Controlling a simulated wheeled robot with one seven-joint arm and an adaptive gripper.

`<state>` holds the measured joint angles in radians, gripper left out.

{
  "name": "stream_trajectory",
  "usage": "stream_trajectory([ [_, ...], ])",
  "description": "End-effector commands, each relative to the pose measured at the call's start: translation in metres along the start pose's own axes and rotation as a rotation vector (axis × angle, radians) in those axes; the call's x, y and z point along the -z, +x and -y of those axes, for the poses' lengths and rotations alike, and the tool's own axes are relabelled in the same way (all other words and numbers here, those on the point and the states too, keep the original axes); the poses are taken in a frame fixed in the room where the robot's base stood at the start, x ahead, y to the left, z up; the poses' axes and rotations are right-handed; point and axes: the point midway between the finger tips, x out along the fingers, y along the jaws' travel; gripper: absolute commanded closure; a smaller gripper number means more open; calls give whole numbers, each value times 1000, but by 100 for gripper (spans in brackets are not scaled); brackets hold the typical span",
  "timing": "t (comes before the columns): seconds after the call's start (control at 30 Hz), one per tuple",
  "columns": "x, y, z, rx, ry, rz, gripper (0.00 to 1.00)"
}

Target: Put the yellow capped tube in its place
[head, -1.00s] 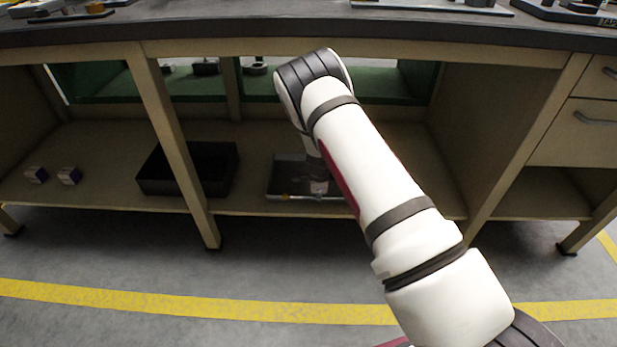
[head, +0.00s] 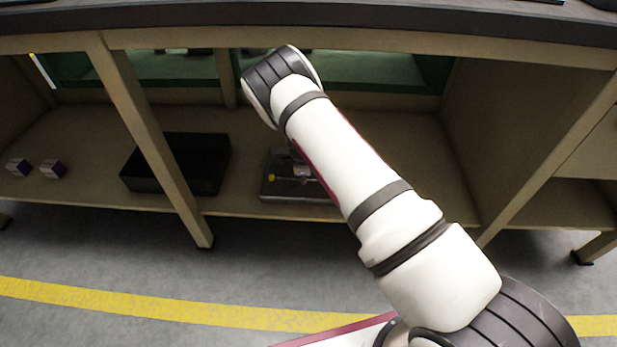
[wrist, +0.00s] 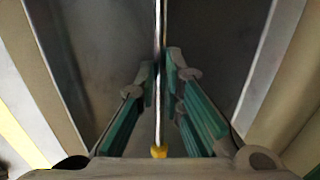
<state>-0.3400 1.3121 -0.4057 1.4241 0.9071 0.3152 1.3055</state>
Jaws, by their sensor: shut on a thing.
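In the wrist view my gripper (wrist: 162,75) is shut on a thin, pale tube (wrist: 159,110) with a yellow cap (wrist: 158,152). The tube runs lengthwise between the green-padded fingers, with the cap towards the palm. Its far end reaches past the fingertips to the picture's top edge. In the head view my arm reaches in under the bench top, and the gripper and held tube cannot be made out clearly there. A grey tray (head: 285,197) lies on the lower shelf beside and partly behind the arm, with a small yellow spot at its left.
A black open bin (head: 150,184) stands on the lower shelf (head: 75,140), left of the tray. Two small white-and-purple boxes (head: 35,168) sit at the far left. A slanting bench leg (head: 150,140) stands in front of the bin. The bench top (head: 400,18) overhangs the shelf.

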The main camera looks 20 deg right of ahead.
Motion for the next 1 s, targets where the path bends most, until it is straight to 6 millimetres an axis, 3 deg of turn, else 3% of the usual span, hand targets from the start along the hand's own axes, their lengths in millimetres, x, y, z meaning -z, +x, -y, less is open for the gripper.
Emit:
stream_trajectory([
  [0.1,-10,11,-6,2,-2,1,100],
  [0.47,-9,13,-7,2,0,1,100],
  [0.5,-9,13,-7,2,0,1,86],
  [0.57,-9,13,-7,2,0,1,73],
  [0.6,-9,13,-7,2,0,1,71],
  [1.0,-10,9,-6,2,0,1,71],
])
